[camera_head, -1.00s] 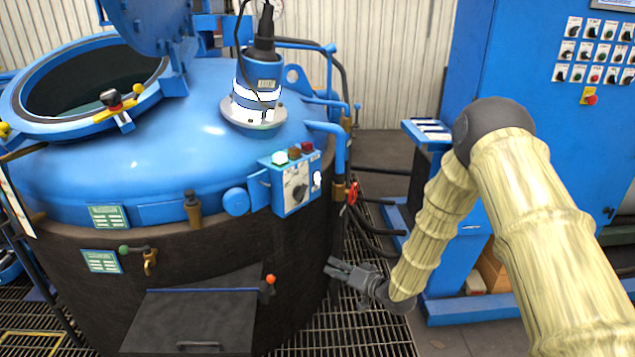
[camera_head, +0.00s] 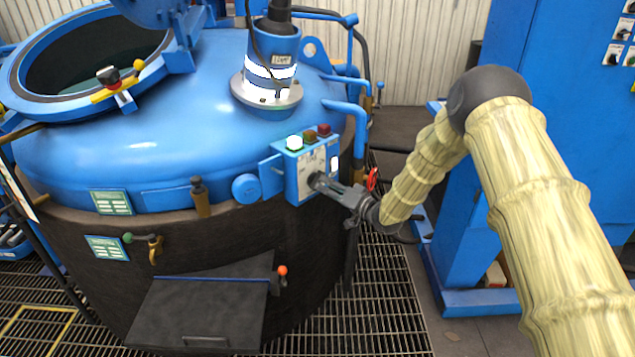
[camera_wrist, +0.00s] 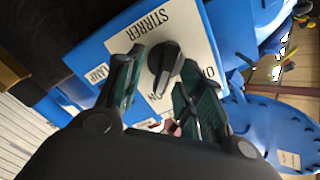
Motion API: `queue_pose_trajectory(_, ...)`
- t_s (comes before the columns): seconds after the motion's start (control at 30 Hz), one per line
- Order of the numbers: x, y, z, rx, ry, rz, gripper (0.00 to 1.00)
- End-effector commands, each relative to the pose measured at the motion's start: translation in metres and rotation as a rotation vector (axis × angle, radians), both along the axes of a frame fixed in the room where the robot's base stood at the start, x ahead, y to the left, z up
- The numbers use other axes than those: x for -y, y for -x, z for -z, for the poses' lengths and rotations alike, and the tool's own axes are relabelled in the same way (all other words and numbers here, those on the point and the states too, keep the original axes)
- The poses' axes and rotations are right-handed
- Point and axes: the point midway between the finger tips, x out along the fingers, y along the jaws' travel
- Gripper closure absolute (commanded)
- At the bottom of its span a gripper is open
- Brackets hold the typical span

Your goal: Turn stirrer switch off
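The stirrer switch is a black rotary knob (camera_wrist: 163,63) on a white plate labelled STIRRER (camera_wrist: 150,22). In the wrist view the plate is turned; one position label beside the knob is partly covered by a finger. The plate is on the front of a small blue control box (camera_head: 291,186) on the furnace's side. My gripper (camera_head: 322,183) is at the box's front face, fingertips at the knob. In the wrist view my gripper (camera_wrist: 160,70) is open, one finger on each side of the knob; I cannot tell whether they touch it.
The box top has a lit whitish lamp (camera_head: 294,143) and a red one (camera_head: 324,130). A blue cabinet (camera_head: 560,100) stands at right. Grating floor (camera_head: 370,300) is free below.

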Motion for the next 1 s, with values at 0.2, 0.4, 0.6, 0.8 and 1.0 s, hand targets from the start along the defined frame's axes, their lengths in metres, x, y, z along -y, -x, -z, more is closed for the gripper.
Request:
queue_pose_trajectory(0.2, -0.016, -0.017, -0.001, 0.001, 0.001, 0.000, 0.62)
queue_pose_trajectory(0.4, -0.024, -0.022, -0.001, 0.000, 0.000, -0.001, 0.62)
queue_pose_trajectory(0.6, -0.025, -0.022, -0.001, 0.000, -0.001, -0.002, 0.62)
queue_pose_trajectory(0.8, -0.025, -0.022, -0.001, 0.000, -0.001, -0.002, 0.92)
queue_pose_trajectory(1.0, -0.036, -0.022, -0.001, 0.001, 0.000, -0.005, 1.00)
